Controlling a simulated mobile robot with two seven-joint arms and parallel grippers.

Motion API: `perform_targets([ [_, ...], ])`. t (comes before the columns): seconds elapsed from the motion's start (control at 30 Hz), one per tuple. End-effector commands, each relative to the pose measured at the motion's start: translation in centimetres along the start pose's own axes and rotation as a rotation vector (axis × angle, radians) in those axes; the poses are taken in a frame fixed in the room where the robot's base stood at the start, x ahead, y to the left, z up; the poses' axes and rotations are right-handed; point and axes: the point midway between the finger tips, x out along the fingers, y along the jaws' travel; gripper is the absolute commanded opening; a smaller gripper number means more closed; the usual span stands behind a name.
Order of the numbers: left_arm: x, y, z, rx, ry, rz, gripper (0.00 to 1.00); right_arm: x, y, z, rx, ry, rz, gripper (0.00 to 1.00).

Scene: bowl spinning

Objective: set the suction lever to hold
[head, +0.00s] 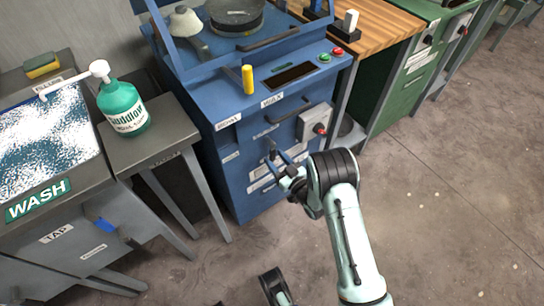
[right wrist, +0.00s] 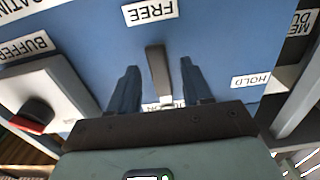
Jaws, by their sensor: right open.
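The suction lever (right wrist: 158,72) is a short grey bar on the blue cabinet front (head: 238,170). In the right wrist view it stands between the two dark blue fingers of my right gripper (right wrist: 159,65), with a visible gap on each side. The gripper is open; it also shows in the head view (head: 277,161), close to the cabinet front. The FREE label (right wrist: 150,11) is at the top of the wrist view and the HOLD label (right wrist: 250,80) at the right. Another label between the fingers is partly hidden.
A grey box with a red-black knob (head: 315,122) sits right of the lever; a BUFFER label (right wrist: 27,46) is beside it in the wrist view. A yellow handle (head: 248,79) stands above. A green bottle (head: 122,105) is on the left side table. The floor at right is clear.

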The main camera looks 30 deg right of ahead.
Motion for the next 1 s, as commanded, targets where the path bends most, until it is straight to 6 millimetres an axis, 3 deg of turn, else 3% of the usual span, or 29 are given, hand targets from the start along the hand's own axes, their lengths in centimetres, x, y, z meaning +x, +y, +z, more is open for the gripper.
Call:
perform_targets([
  [0.2,0.7,-0.8,0.9,-0.009,-0.031,-0.014,0.43,2.2,0.0,0.1,0.0,0.0,0.0,0.49],
  [0.53,0.7,-0.8,1.0,-0.01,-0.035,-0.016,0.43,2.4,0.0,0.0,0.0,-0.001,0.0,0.49],
  [0.6,0.7,-0.8,1.0,-0.01,-0.035,-0.016,0.43,2.4,0.0,0.0,0.0,-0.001,0.001,0.26],
  [0.7,0.7,-0.8,1.0,-0.01,-0.035,-0.016,0.43,2.4,0.0,0.0,0.0,-0.001,0.001,0.0],
  [1.0,0.7,-0.8,1.0,-0.01,-0.034,-0.015,0.43,2.4,-0.1,0.0,0.018,-0.001,0.001,0.0],
])
